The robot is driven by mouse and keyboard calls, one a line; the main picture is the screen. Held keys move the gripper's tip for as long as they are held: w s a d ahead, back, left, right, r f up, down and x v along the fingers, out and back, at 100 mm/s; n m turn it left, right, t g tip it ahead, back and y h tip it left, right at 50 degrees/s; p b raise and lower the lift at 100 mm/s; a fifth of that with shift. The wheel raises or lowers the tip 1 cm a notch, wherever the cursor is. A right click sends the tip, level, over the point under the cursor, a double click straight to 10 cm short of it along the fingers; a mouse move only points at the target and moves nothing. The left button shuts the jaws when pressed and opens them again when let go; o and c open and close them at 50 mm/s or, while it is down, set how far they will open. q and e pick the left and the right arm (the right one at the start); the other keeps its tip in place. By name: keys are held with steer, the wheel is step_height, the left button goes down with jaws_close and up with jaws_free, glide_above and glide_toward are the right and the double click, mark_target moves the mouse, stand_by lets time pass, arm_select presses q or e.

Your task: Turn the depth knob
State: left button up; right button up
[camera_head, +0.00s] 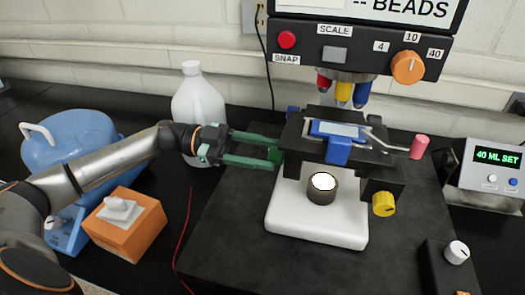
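My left gripper (277,154) comes in from the left at the left side of the microscope stage (300,130). Its two green fingers are apart, and a dark green knob-like part (274,156) shows between their tips. I cannot tell whether the fingers press on it. A yellow knob (384,204) with a dark mark sits at the right of the stage. An orange knob (407,67) sits on the upper panel among the numbers 4, 10 and 40. No knob carries a readable depth label. My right gripper is not in view.
A white base with a lit round lamp (321,188) stands under the stage. A pink-ended lever (419,146) sticks out right. A white jug (198,105), a blue machine (72,150) and an orange box (125,222) stand left. A display box (487,170) stands right.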

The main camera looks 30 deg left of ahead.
arm_select(q)
jaws_close()
steer(key=shift+m, duration=0.4)
steer(key=shift+m+b, duration=1.7)
steer(key=shift+m, duration=1.4)
steer(key=shift+o, duration=2)
jaws_free()
